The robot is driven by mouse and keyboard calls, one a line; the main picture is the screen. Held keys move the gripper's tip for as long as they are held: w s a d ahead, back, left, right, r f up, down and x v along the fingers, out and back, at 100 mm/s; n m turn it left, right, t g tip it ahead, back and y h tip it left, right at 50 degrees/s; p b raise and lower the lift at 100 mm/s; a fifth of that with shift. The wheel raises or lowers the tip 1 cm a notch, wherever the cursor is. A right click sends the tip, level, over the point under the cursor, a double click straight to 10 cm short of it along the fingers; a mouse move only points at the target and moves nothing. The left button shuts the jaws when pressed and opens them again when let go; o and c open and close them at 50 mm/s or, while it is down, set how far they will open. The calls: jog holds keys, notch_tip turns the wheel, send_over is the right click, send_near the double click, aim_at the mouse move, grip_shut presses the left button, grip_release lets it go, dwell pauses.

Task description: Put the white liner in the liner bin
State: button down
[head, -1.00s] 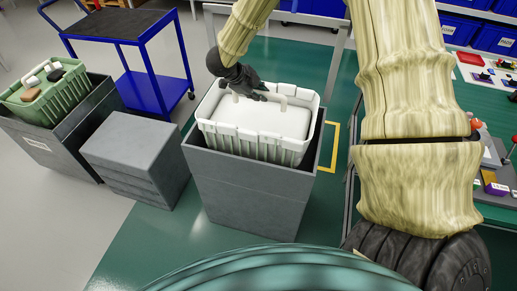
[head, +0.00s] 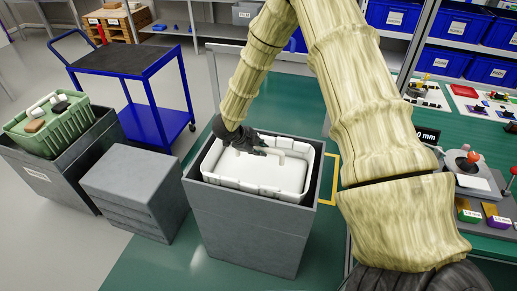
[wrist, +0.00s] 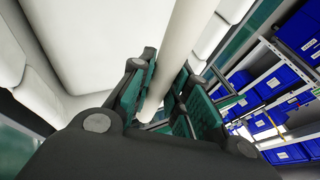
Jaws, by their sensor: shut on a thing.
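The white liner (head: 305,184) is an open-topped tub with a bar handle and a pale flat surface inside. It sits down inside the tall grey bin (head: 245,228), its rim close to the bin's rim. My gripper (head: 262,147) is at the liner's handle (head: 285,147). In the wrist view my gripper (wrist: 160,100) has its green-padded fingers around the white handle bar (wrist: 180,45). The liner's lower walls are hidden inside the bin, so I cannot tell whether it touches the bottom.
A grey bin (head: 50,178) with a green liner (head: 52,128) stands at the left, beside a closed grey block (head: 135,190). A blue trolley (head: 125,60) stands behind. A green-topped bench (head: 490,150) with small parts is at the right.

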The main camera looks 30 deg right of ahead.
jog(key=c, duration=1.3)
grip_release()
jog(key=shift+c, duration=0.2)
jog(key=b+v, duration=0.1)
jog(key=v, duration=1.1)
jog(key=shift+s+r, duration=0.1)
